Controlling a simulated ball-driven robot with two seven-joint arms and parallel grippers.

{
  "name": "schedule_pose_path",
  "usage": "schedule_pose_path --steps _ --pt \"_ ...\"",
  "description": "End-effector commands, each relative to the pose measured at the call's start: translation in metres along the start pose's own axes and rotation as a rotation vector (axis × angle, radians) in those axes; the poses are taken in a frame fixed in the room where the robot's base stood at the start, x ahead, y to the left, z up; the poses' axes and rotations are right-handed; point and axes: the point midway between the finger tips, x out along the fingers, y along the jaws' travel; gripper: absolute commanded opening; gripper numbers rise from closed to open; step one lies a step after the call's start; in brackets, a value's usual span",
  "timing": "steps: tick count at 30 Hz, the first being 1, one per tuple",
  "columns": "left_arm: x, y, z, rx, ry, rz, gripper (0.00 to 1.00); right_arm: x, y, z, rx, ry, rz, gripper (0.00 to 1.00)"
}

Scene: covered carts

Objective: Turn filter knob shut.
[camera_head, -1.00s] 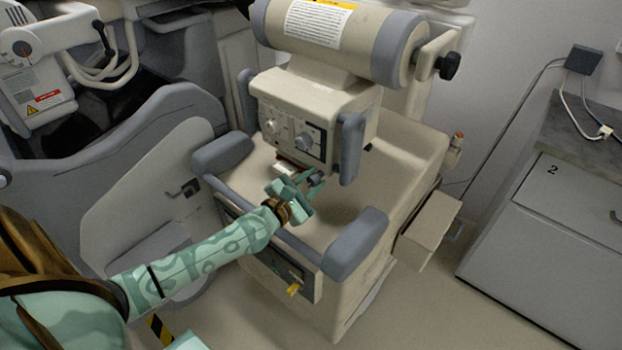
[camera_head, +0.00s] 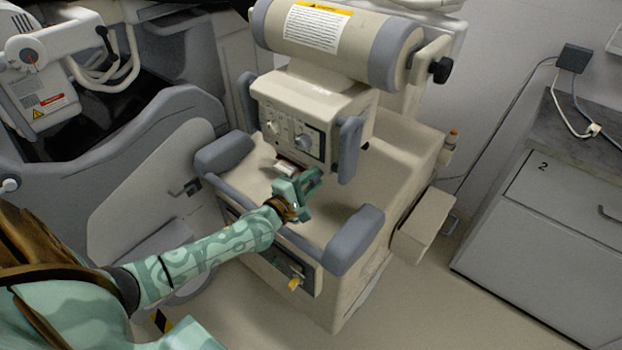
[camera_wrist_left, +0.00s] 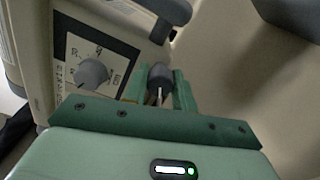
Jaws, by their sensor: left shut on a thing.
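My left gripper (camera_head: 314,181) is below the front of the beige machine's control head (camera_head: 318,95), above the cart top. In the left wrist view its green fingers (camera_wrist_left: 160,92) are closed on a dark grey rounded knob (camera_wrist_left: 160,75) with a white line on it. I take this as the filter knob. In the head view the knob is hidden by the gripper. My right gripper is not in view.
Grey padded bumpers (camera_head: 355,240) edge the cart top (camera_head: 395,165). A grey handle (camera_head: 349,150) hangs at the right of the control head. A yellow-tipped lever (camera_head: 294,284) is on the cart's front. A grey cabinet (camera_head: 545,230) stands right, across clear floor.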

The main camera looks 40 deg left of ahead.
Motion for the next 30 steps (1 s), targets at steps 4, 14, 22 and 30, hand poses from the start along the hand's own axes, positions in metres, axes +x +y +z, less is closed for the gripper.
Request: schedule_pose_path --steps 4,14,22,30 --pt "0.0 -0.001 0.001 0.013 -0.002 -0.002 0.04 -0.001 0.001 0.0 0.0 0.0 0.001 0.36" --pt "-0.001 -0.002 0.001 0.016 -0.002 -0.003 0.04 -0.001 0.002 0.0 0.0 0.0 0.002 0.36" --pt "0.0 -0.001 0.001 0.014 -0.001 -0.002 0.48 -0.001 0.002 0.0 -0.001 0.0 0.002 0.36" --pt "-0.017 0.0 0.0 0.015 -0.001 -0.003 0.48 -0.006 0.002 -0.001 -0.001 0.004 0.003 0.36"
